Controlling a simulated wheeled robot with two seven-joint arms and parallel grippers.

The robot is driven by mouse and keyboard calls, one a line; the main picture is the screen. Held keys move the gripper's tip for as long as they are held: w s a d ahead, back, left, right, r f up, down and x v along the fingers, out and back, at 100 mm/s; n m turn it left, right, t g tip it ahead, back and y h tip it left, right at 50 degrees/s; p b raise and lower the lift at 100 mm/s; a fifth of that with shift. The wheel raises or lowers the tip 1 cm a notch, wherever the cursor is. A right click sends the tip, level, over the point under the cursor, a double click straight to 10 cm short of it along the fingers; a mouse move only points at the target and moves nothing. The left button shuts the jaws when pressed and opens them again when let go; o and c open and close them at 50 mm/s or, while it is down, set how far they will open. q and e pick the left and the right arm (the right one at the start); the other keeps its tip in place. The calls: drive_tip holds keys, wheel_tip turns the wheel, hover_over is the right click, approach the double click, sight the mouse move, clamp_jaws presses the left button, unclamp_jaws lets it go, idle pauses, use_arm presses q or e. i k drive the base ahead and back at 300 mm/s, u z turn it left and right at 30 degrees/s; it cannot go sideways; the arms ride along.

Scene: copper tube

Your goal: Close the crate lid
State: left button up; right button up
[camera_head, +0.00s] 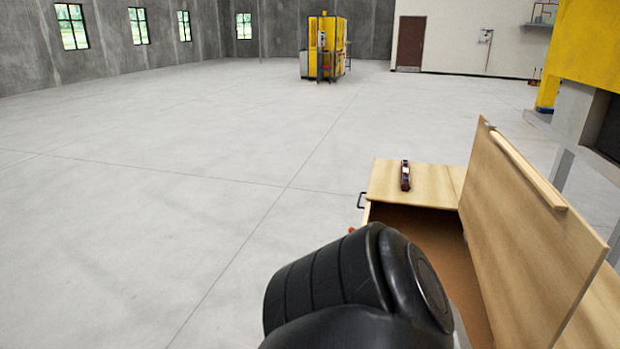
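The wooden crate (417,187) stands at the right of the head view. Its plywood lid (535,240) is raised and leans up along the right side, with a light wooden batten along its upper edge. The crate's brown interior shows to the left of the lid. My black arm link fills the bottom centre and hides the near part of the crate. Neither gripper is in view, so I cannot see where they are relative to the lid.
A small dark object (405,176) lies on the crate's far top panel. A dark handle (361,200) sticks out at its left side. Yellow machinery (595,45) stands at the right and another yellow machine (325,48) far back. The concrete floor (180,180) at left is clear.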

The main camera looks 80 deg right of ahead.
sight(535, 257)
drive_tip(key=k, duration=1.5)
drive_tip(key=z, duration=2.75)
